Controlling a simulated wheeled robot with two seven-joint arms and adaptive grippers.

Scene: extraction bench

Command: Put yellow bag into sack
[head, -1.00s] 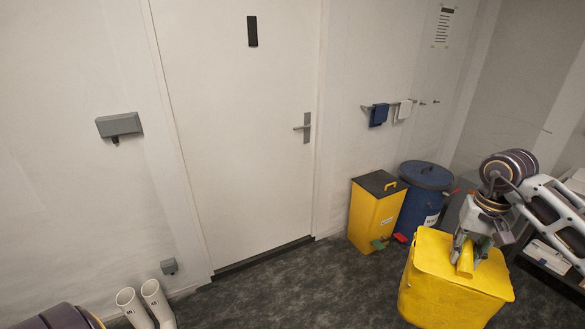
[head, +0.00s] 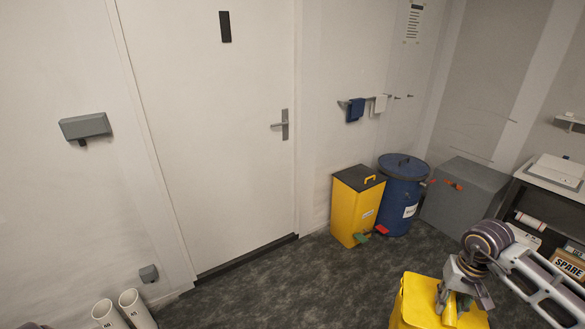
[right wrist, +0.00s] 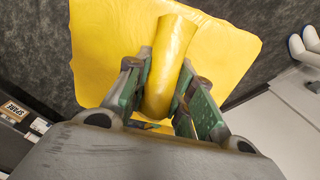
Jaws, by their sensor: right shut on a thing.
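The yellow bag (head: 413,304) hangs at the lower right of the head view, cut off by the bottom edge. My right gripper (head: 457,303) is over its top. In the right wrist view, the green-padded fingers (right wrist: 160,98) are shut on the raised yellow neck of the bag (right wrist: 105,40). The bag's broad body spreads out beyond the fingers. I cannot tell from these views whether its underside touches the floor. I cannot make out a sack in any view. My left gripper is not in view.
A yellow pedal bin (head: 350,210), a blue drum (head: 402,190) and a grey box (head: 455,200) stand along the wall. A shelf unit (head: 553,205) is at the right. White boots (head: 133,308) stand at lower left. Dark floor (head: 300,285) between is clear.

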